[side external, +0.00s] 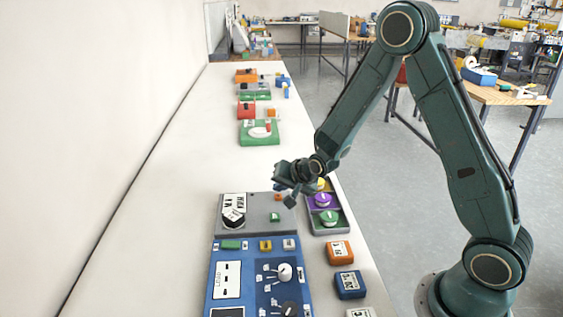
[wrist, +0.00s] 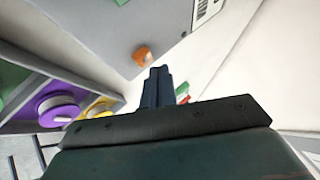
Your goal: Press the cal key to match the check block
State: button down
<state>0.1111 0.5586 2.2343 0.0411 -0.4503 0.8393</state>
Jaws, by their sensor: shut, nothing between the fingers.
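My gripper (side external: 289,194) is shut and empty, hanging above the far right part of a grey panel (side external: 258,228). Its fingers also show shut in the wrist view (wrist: 158,88). A small orange key (side external: 278,197) is on the panel just below the gripper; it also shows in the wrist view (wrist: 142,55), a little ahead of the fingertips. A green key (side external: 275,217) is nearer on the same panel. Labelled blocks, one orange (side external: 340,252) and one blue (side external: 349,285), lie to the right. I cannot read which key is cal or which block is the check block.
A blue panel (side external: 222,310) with knobs and small keys lies in front of the grey one. A tray right of the grey panel holds yellow, purple (side external: 322,200) and green (side external: 328,217) round pieces. A white dish on a green base (side external: 259,142) stands farther back. Left bench is clear.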

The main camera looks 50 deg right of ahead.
aim_at(281, 197)
jog(key=shift+f, duration=0.85)
dwell(1.0)
jog(key=shift+r, duration=0.95)
jog(key=shift+r, duration=0.1)
jog(key=shift+r, duration=2.4)
